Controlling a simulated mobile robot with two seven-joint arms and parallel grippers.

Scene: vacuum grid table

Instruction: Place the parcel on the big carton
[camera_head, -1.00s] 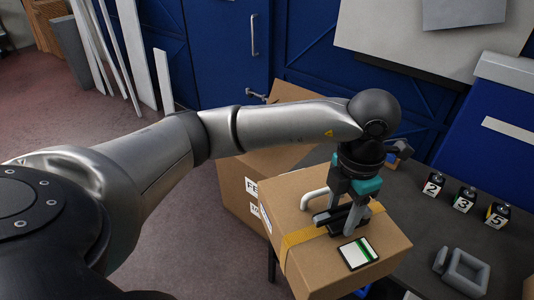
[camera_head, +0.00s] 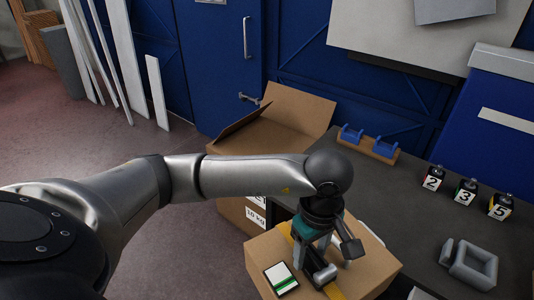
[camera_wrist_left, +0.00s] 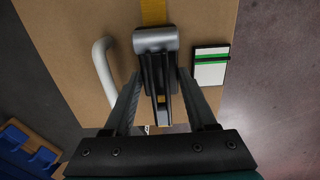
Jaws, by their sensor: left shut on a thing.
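The parcel (camera_head: 368,265) is a brown box with yellow tape, a label (camera_head: 281,279) and a pale curved handle (camera_wrist_left: 105,75) on top. My left gripper (camera_head: 322,270) points down at its top and is shut on a dark grip piece over the tape, which shows in the wrist view (camera_wrist_left: 155,40). The parcel's lower part is cut off by the picture edge, so I cannot tell its height. The big carton (camera_head: 232,168) stands behind and left of the parcel, with flaps raised; my arm hides part of its front. My right gripper is not in view.
A dark table (camera_head: 400,195) lies to the right. On it are a wooden block with blue holders (camera_head: 368,145), several numbered blocks (camera_head: 466,192) and a grey frame-like part (camera_head: 468,265). Blue doors (camera_head: 215,60) stand behind; leaning boards (camera_head: 110,60) are at the left.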

